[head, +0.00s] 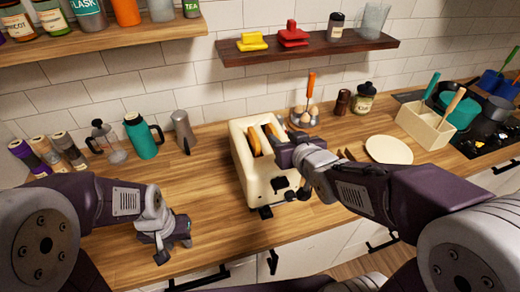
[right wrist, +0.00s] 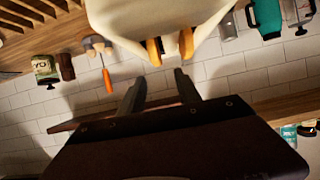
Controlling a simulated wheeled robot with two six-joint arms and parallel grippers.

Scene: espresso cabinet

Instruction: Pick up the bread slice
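A cream toaster (head: 241,163) stands on the counter with two bread slices in its slots. One bread slice (head: 254,140) sticks up in the left slot, the other (head: 272,131) in the right slot, partly hidden by my right gripper. In the right wrist view, which is upside down, the slices (right wrist: 154,52) and (right wrist: 187,43) stick out of the toaster (right wrist: 130,18). My right gripper (right wrist: 157,80) is open and empty, its fingertips apart from the slices and pointing at the toaster. My left gripper (head: 174,246) appears open and empty, low over the counter's front left.
A teal mug bottle (head: 141,137) and grey grinder (head: 184,132) stand left of the toaster. An egg holder (head: 304,118) is behind it. A white plate (head: 389,150) and utensil box (head: 425,127) are right. A dark shelf (head: 310,47) hangs above.

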